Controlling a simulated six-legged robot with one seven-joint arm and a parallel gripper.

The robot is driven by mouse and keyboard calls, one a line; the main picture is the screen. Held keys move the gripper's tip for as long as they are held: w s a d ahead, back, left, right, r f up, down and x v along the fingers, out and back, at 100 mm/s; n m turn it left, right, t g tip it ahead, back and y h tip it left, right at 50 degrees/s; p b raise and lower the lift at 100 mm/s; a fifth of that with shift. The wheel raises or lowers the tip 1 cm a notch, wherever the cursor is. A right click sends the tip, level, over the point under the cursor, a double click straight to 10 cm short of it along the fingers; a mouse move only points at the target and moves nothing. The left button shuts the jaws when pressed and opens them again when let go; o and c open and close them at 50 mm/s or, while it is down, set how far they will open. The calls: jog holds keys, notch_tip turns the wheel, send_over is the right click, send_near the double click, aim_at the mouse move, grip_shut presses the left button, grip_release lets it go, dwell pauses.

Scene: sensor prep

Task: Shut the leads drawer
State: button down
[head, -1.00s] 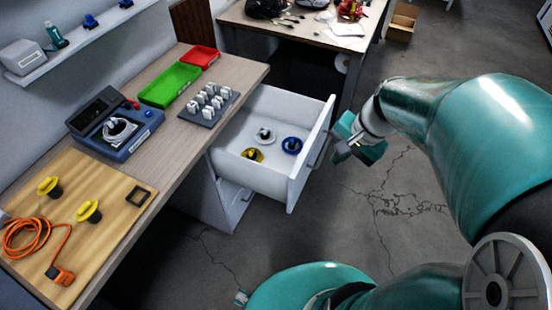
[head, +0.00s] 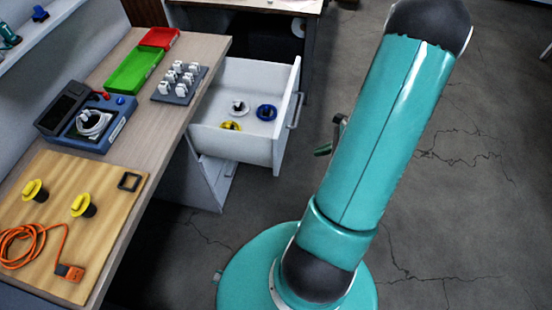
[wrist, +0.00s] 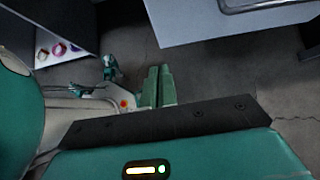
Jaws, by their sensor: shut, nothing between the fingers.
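The leads drawer (head: 255,148) is white and stands open under the worktop in the head view. Its bar handle (head: 295,110) is on the outer front face. A white lead (head: 239,107), a blue lead (head: 266,113) and a yellow lead (head: 231,126) lie inside it. In the head view my arm hides most of my gripper; a small green and dark part shows right of the drawer front, apart from it. In the wrist view my gripper (wrist: 158,72) has its green fingers together and empty. A pale panel there, upper right, is cut off; I cannot tell which face it is.
The worktop (head: 152,125) carries a green tray (head: 134,70), a red tray (head: 160,38), a rack of white plugs (head: 180,82), a blue device (head: 88,128) and a wooden board (head: 105,205). Another table stands behind. Cracked floor (head: 455,190) is clear at the right.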

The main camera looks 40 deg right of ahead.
jog(key=w+a+r+x, duration=0.1)
jog(key=r+x, duration=0.1)
jog(key=x, duration=1)
jog(key=shift+w+a+f, duration=0.2)
jog(key=shift+w+f, duration=0.15)
jog(key=shift+w, duration=0.15)
